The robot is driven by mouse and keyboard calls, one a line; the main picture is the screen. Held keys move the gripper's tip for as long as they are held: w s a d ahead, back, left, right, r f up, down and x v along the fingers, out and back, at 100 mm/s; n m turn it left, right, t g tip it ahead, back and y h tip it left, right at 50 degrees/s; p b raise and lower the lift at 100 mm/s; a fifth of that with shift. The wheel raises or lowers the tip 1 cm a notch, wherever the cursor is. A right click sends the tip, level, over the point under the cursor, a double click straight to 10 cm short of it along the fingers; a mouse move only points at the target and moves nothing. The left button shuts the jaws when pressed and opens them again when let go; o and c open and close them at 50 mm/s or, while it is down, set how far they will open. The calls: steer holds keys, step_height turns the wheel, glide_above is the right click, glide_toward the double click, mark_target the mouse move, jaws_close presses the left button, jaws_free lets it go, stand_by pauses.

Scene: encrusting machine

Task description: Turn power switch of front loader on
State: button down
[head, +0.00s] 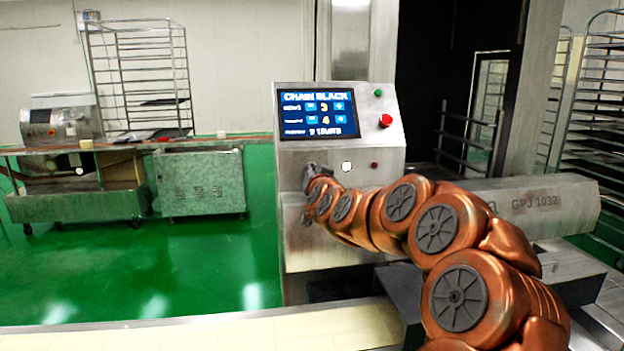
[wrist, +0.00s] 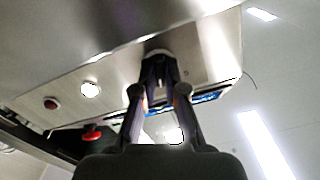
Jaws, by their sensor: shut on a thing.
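The front loader's steel control panel (head: 290,155) stands in the middle of the head view, with a lit screen (head: 318,113). My gripper (head: 312,172) is at the panel's lower left, below the screen. In the wrist view my gripper (wrist: 158,72) has its fingers closed around a small knob (wrist: 157,53) on the panel face, which looks like the power switch. The fingers cover most of the knob, so its turn position cannot be told. In the head view my gripper hides it.
Right of my gripper are a white round button (head: 347,167) and a dark red one (head: 374,164). A red stop button (head: 385,120) and a green button (head: 378,92) sit right of the screen. A steel housing (head: 545,203) extends right. Green floor (head: 190,270) lies open at left.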

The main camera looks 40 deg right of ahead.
steer(key=m+b, duration=0.1)
steer(key=m, duration=0.3)
steer(key=shift+m, duration=0.4)
stand_by(0.4)
steer(key=c, duration=1.2)
jaws_free()
steer(key=shift+c, duration=0.2)
steer(key=v, duration=1.2)
steer(key=shift+a, duration=0.15)
